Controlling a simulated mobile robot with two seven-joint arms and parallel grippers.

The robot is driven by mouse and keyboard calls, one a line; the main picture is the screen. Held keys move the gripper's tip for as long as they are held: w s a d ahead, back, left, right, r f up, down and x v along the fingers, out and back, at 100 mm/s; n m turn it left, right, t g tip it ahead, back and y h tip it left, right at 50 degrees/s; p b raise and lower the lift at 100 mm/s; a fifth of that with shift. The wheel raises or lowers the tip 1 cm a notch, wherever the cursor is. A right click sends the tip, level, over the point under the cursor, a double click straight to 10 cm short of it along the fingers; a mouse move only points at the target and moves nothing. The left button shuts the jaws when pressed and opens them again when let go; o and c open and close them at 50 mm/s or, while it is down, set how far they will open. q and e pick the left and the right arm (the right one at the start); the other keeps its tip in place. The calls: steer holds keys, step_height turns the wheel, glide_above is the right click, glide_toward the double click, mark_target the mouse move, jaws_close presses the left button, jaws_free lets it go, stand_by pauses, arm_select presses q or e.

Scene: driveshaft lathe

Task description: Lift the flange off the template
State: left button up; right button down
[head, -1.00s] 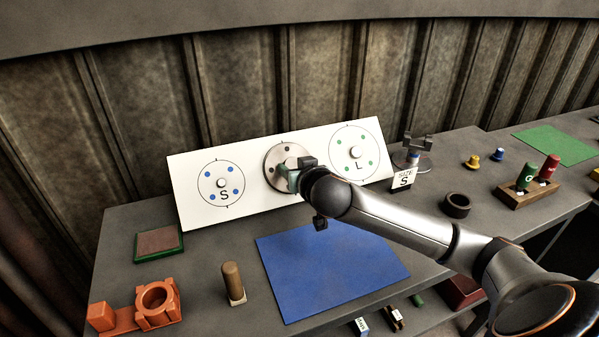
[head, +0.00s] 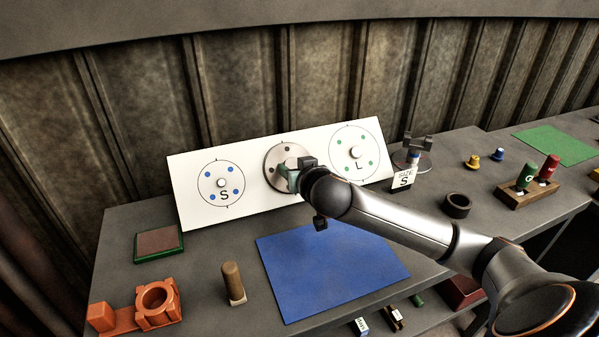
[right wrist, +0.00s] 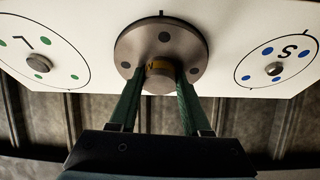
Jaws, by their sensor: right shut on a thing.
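The flange (head: 274,164) is a round grey metal disc with dark holes and a central hub. It is at the middle of the white template board (head: 200,165), between the S circle and the L circle. The right wrist view shows the flange (right wrist: 187,44) face-on, with a yellow mark on its hub. My right gripper (head: 290,178) is shut on the flange's hub, one green finger on each side; its fingers also show in the right wrist view (right wrist: 160,84). I cannot tell whether the flange touches the board. My left gripper is not in view.
A blue mat (head: 330,268) lies in front of the board. An orange fixture (head: 157,305), a brown peg (head: 232,282) and a green-edged pad (head: 158,245) stand at left. A dark ring (head: 456,205), a size S stand (head: 403,178) and a wooden holder (head: 527,194) are at right.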

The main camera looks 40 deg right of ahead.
steer(key=shift+r, duration=0.2)
steer(key=shift+s+a+r+p, duration=0.25)
steer(key=shift+s+r+p, duration=0.8)
steer(key=shift+p, duration=0.1)
steer(key=shift+s+a+r+p, duration=0.2)
steer(key=shift+s+r+p, duration=0.75)
steer(key=shift+r+p, duration=0.15)
steer(key=s+r+p, duration=0.3)
steer(key=r, duration=0.2)
steer(key=shift+s+a+r, duration=0.25)
steer(key=shift+a, duration=0.2)
